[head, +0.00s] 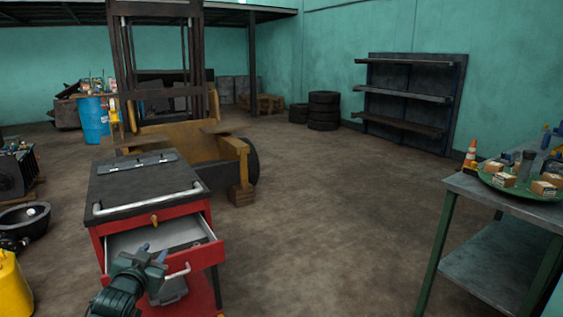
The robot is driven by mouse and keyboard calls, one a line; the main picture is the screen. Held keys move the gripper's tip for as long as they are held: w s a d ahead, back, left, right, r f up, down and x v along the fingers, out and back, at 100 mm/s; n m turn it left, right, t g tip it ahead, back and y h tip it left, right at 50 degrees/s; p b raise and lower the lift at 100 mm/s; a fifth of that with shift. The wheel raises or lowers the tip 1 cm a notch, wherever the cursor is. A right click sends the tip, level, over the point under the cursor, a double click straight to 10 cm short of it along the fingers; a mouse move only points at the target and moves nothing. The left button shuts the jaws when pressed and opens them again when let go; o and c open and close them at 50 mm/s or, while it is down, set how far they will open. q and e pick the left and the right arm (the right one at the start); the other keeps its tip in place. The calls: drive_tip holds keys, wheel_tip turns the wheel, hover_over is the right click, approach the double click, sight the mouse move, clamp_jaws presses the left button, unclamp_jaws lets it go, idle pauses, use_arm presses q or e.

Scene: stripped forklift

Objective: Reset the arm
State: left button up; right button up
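My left arm comes in at the bottom left, and its gripper (153,252) is over the open drawer (165,239) of a red tool cart (95,245). The two blue fingertips stand apart, and I see nothing between them. The gripper hides part of the drawer front, and I cannot tell whether it touches the drawer. A grey tool lies inside the drawer. The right gripper is not in view.
A stripped forklift (190,140) stands behind the cart. At the right, a metal table (465,188) carries a green tray (510,189) with small boxes, and an orange cone (470,155). A yellow container (12,285) stands at the left. The middle floor is clear.

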use_arm(q)
drive_tip(key=s+d+f+g+h, duration=0.1)
drive_tip(key=s+d+f, duration=0.4)
drive_tip(key=s+f, duration=0.25)
drive_tip(key=s+d+f+g+h, duration=0.1)
drive_tip(key=s+d+f+g, duration=0.1)
drive_tip(key=s+d+f, duration=0.45)
drive_tip(key=s+d+f+g+h, duration=0.1)
drive_tip(key=s+d+f, duration=0.1)
drive_tip(key=s, duration=0.8)
drive_tip(key=s+d+f+g+h, duration=0.1)
drive_tip(key=s+d+f, duration=0.2)
drive_tip(key=s, duration=0.8)
drive_tip(key=shift+s+d+g, duration=0.25)
drive_tip(key=shift+d+g, duration=0.05)
drive_tip(key=shift+d, duration=0.15)
drive_tip(key=shift+a, duration=0.1)
